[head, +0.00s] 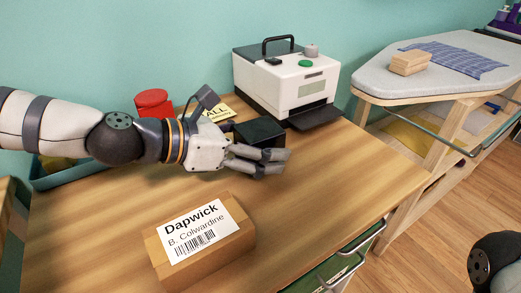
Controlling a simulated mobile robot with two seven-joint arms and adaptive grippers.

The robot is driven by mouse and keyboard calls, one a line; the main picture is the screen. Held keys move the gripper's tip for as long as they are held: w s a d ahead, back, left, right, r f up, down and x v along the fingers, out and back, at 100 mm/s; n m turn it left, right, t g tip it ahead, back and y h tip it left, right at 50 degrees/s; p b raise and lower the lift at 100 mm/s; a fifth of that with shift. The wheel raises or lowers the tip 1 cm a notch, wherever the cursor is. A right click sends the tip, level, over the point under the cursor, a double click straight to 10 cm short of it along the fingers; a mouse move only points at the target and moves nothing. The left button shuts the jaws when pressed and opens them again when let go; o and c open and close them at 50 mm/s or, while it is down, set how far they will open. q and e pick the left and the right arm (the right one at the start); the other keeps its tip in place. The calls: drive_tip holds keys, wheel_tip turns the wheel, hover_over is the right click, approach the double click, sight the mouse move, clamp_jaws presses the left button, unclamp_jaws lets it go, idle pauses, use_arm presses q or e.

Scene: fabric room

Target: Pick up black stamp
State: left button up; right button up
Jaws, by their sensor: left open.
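A black block-like object (259,131), which looks like the black stamp, sits on the wooden table just behind my left gripper. Its lower front is partly hidden by the fingers. My left gripper (278,162) is open, reaching in from the left with its fingers pointing right, in front of the black object. I see nothing held between the fingers. I cannot tell whether they touch the black object. My right gripper is out of view; only a dark part of my right arm shows at the lower right.
A cardboard box (205,243) labelled Dapwick lies at the front of the table (330,190). A white printer (290,85) stands behind. A red canister (153,103) and yellow paper (219,112) are near the wall. An ironing table (385,80) stands right. The table's right side is clear.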

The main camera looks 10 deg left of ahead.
sight(262, 131)
use_arm(q)
drive_tip(key=shift+r, duration=0.1)
drive_tip(key=c, duration=1.3)
drive_tip(key=shift+o, duration=0.2)
drive_tip(key=r, duration=0.1)
drive_tip(key=r+p, duration=0.1)
drive_tip(key=r, duration=0.1)
drive_tip(key=r+p, duration=0.1)
drive_tip(key=r, duration=0.1)
drive_tip(key=shift+s+d, duration=0.3)
drive_tip(key=s+d+r+p, duration=0.5)
drive_tip(key=s+d+r, duration=0.3)
drive_tip(key=s, duration=0.2)
drive_tip(key=shift+d, duration=0.2)
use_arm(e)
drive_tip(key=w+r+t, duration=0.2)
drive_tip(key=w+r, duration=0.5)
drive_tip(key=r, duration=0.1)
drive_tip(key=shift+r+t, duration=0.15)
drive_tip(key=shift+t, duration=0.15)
